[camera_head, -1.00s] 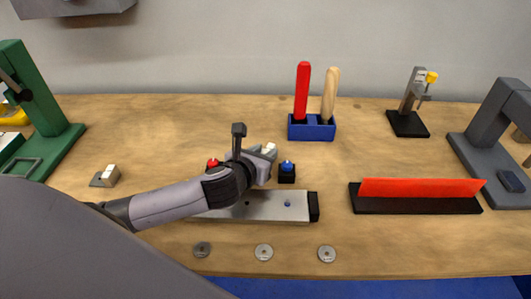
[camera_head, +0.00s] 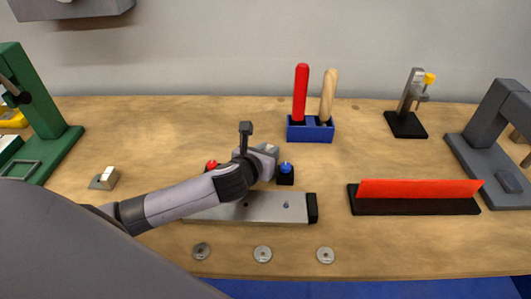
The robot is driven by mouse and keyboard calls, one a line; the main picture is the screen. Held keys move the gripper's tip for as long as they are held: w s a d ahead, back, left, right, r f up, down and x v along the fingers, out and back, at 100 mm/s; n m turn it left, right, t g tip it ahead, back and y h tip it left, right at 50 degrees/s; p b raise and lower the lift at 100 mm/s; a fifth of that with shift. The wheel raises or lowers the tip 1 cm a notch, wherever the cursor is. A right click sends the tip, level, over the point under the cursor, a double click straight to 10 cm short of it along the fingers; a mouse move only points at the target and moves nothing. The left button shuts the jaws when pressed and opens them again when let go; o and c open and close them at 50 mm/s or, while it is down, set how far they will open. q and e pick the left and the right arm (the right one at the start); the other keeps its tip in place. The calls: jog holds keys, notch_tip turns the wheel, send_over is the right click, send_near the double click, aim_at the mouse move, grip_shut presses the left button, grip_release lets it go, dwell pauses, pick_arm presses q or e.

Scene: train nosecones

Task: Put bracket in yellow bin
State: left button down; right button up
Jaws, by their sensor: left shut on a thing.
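My left gripper (camera_head: 264,160) is over the middle of the bench, just behind a long metal bar fixture (camera_head: 270,208) and between a red button and a blue button. It is shut on a small pale grey piece that looks like a bracket, mostly hidden by the jaws. A small grey L-shaped piece with a pale upright block (camera_head: 105,178), also like a bracket, lies on the bench at the left. A yellow thing (camera_head: 12,118), perhaps the yellow bin, shows at the far left edge, partly cut off and behind a green press. My right gripper is not in view.
The green press (camera_head: 45,110) stands at left. A blue holder (camera_head: 310,132) with red and wooden handles stands behind the gripper. A red-and-black strip fixture (camera_head: 415,205) and grey clamp (camera_head: 495,150) are at right. Several washers lie in front.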

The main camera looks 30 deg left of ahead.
pick_arm(q)
notch_tip(320, 180, up, 20)
jog(key=shift+m+h, duration=0.3)
jog(key=shift+h, duration=0.1)
jog(key=s+d+f, duration=0.1)
jog(key=s+f, duration=0.3)
jog(key=s+d+f, duration=0.1)
jog(key=s+f, duration=0.3)
jog(key=s+d+f, duration=0.1)
jog(key=s+f, duration=0.3)
jog(key=shift+s+d+f, duration=0.25)
jog(key=shift+s+d, duration=0.1)
jog(key=shift+d, duration=0.05)
jog(key=shift+f, duration=0.1)
dwell(0.5)
jog(key=w+a+r+n+g+y, duration=0.1)
jog(key=w+a+r+n+y, duration=0.45)
jog(key=w+a+r, duration=0.5)
jog(key=shift+y, duration=0.25)
jog(key=f, duration=1.1)
jog(key=d+f, duration=0.1)
jog(key=f, duration=0.5)
jog(key=shift+w+f, duration=0.15)
jog(key=shift+f, duration=0.1)
jog(key=shift+f, duration=0.15)
